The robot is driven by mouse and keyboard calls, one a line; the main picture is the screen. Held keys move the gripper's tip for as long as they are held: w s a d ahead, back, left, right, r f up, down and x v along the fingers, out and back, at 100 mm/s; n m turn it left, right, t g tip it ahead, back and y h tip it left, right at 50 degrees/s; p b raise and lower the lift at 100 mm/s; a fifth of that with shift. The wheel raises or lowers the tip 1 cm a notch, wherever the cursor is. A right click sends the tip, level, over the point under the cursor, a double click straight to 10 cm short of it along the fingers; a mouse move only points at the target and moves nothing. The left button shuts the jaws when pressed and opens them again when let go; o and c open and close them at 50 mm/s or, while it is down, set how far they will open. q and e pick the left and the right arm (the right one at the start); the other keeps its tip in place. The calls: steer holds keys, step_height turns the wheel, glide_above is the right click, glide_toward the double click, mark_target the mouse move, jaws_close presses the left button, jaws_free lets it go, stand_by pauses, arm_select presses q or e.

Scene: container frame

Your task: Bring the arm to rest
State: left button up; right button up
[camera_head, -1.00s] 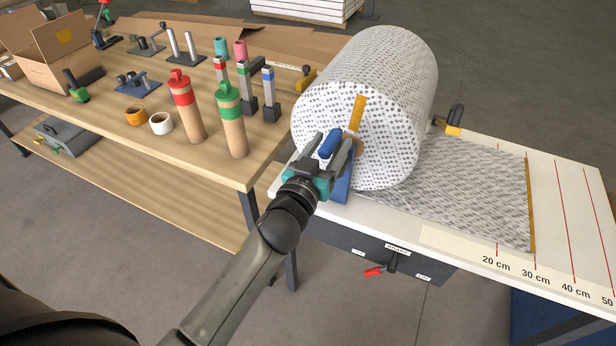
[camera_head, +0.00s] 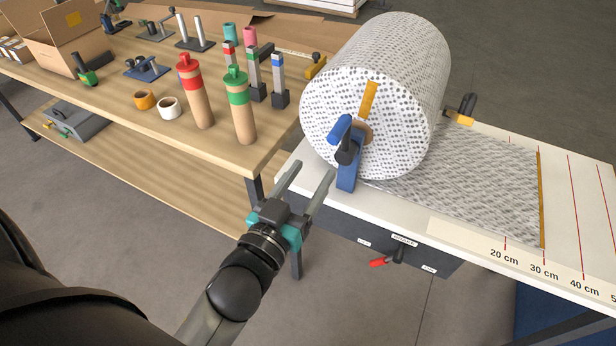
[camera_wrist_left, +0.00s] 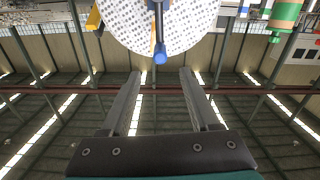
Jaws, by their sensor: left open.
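My left gripper (camera_head: 308,180) is open and empty in the head view. It hangs in front of the table edges, below and left of the big roll. Its two fingers (camera_wrist_left: 157,80) also show apart in the left wrist view, with nothing between them. The roll of dotted bubble wrap (camera_head: 375,90) lies on its side on the white table. A blue handle (camera_head: 340,128) stands at the roll's near end, clear of my fingers. In the left wrist view the roll's end (camera_wrist_left: 180,25) and the blue handle's tip (camera_wrist_left: 160,55) show beyond the fingers. My right gripper is not in view.
The wooden workbench (camera_head: 225,155) at left holds a red-capped tube (camera_head: 195,95), a green-capped tube (camera_head: 240,110), tape rolls (camera_head: 168,108) and an open cardboard box (camera_head: 75,45). The white measuring table (camera_head: 450,232) has a red-handled switch (camera_head: 380,262) below its front edge. Open floor lies in front.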

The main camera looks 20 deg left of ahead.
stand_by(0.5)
arm_select(q)
steer(key=s+d+f+m+g+b, duration=0.1)
steer(key=s+f+g+b, duration=0.25)
steer(key=f, duration=1.55)
steer(key=s+f+m+g+b, duration=0.15)
steer(key=s+f+g, duration=0.35)
steer(key=f, duration=1.4)
steer(key=s+a+f+g+b, duration=0.2)
steer(key=s+f+g, duration=0.2)
steer(key=s+f, duration=0.6)
steer(key=s+a+f+g+b, duration=0.2)
steer(key=s+f+g, duration=0.2)
steer(key=s+f, duration=0.6)
steer(key=s, duration=0.4)
steer(key=shift+f+m+y, duration=0.3)
steer(key=shift+m, duration=0.05)
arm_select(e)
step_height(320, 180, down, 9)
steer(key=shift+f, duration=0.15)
arm_select(q)
steer(key=shift+w+g, duration=0.1)
steer(key=shift+g, duration=0.15)
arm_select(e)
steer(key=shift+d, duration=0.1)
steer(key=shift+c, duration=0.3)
